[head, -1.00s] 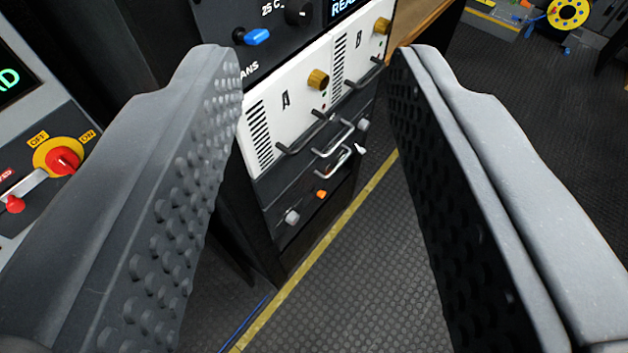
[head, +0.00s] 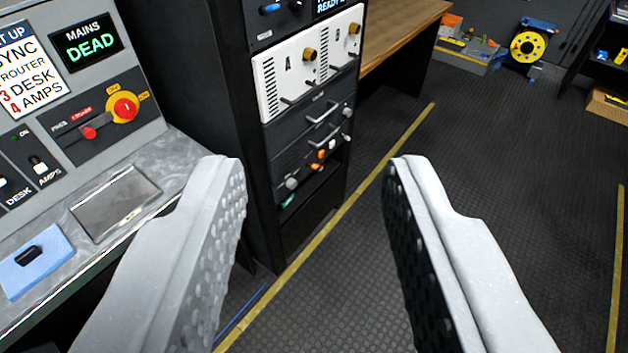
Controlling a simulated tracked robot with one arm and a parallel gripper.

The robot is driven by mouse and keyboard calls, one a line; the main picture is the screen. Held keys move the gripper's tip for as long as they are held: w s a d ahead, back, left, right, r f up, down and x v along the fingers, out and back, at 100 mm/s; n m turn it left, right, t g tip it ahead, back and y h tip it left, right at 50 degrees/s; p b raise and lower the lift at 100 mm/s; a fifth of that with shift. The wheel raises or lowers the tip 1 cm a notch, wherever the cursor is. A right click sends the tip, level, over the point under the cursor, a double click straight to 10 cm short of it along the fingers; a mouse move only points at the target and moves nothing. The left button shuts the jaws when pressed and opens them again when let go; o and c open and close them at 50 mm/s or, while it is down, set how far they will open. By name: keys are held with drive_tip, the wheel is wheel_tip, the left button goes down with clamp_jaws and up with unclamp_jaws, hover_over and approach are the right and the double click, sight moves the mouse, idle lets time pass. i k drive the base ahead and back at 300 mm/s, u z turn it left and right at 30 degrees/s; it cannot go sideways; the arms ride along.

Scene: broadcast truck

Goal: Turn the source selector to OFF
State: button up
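A red rotary knob (head: 125,108) on a yellow disc sits on the grey sloped panel at the left, with small yellow tags beside it.
A display (head: 88,40) reads MAINS DEAD. Desk and amps switches, a dark flat pad (head: 115,203) and a blue block (head: 36,260) are at the left. A black equipment rack (head: 255,150) stands right of the panel. The floor (head: 480,200) at the right is clear.

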sight(292, 183)
drive_tip(key=z, duration=0.45)
drive_tip(key=i, duration=1.65)
drive_tip(key=u, duration=0.3)
drive_tip(key=k, duration=1.5)
drive_tip(key=u, duration=0.45)
drive_tip(key=i, duration=0.75)
